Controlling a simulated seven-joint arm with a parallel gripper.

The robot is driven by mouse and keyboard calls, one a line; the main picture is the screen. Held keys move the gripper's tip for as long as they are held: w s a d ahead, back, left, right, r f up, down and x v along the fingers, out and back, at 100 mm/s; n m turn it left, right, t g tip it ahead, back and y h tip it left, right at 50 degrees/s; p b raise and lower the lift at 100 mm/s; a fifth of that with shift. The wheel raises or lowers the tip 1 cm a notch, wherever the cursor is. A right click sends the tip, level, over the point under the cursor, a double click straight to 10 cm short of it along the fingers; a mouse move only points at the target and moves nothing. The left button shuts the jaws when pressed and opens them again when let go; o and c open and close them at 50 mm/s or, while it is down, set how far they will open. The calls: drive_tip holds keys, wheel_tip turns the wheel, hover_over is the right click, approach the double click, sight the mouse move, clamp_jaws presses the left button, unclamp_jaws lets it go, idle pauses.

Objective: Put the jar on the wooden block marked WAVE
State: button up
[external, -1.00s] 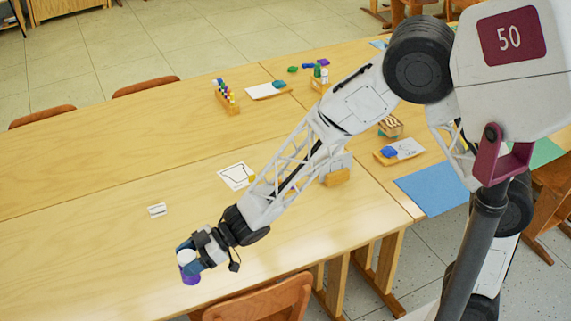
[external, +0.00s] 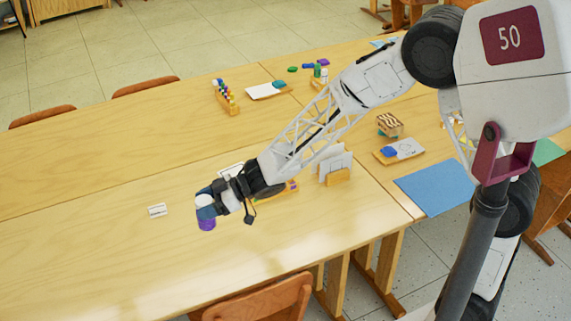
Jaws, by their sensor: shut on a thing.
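The fingers cover the jar's upper part. A small wooden block (external: 390,124) with dark wavy stripes stands at the right, beyond my forearm and far from the jar. I cannot read any word on it.
A wooden holder with white cards (external: 336,166) stands below my forearm. A wooden tray with a blue item (external: 398,152) and a blue sheet (external: 437,187) lie at the right. A rack of paint bottles (external: 225,98) is at the back.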

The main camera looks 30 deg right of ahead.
drive_tip(key=w+d+m+t+h, duration=0.1)
drive_tip(key=w+d+m+t, duration=0.1)
drive_tip(key=w+d, duration=0.75)
drive_tip(key=w+d+m+t+h, duration=0.2)
drive_tip(key=w+d, duration=0.2)
drive_tip(key=d, duration=1.1)
drive_tip(key=w+d+m+t+h, duration=0.1)
drive_tip(key=w+d+m+t, duration=0.2)
drive_tip(key=w+d, duration=0.7)
drive_tip(key=s+d+m+t+h, duration=0.1)
drive_tip(key=s+d+m+h, duration=0.2)
drive_tip(key=d, duration=2)
drive_tip(key=s+d+m+t+h, duration=0.2)
drive_tip(key=s+d+m+h, duration=0.15)
drive_tip(key=d, duration=1.95)
drive_tip(key=shift+n, duration=0.25)
drive_tip(key=f, duration=0.5)
drive_tip(key=shift+w+a, duration=0.2)
drive_tip(key=shift+a, duration=0.05)
drive_tip(key=shift+w, duration=0.1)
drive_tip(key=w+d, duration=0.3)
drive_tip(key=w, duration=0.4)
drive_tip(key=w+d+f, duration=0.1)
drive_tip(key=w+d, duration=0.2)
drive_tip(key=w, duration=0.4)
drive_tip(key=shift+w+d+f, duration=0.15)
drive_tip(key=shift+w+f, duration=0.1)
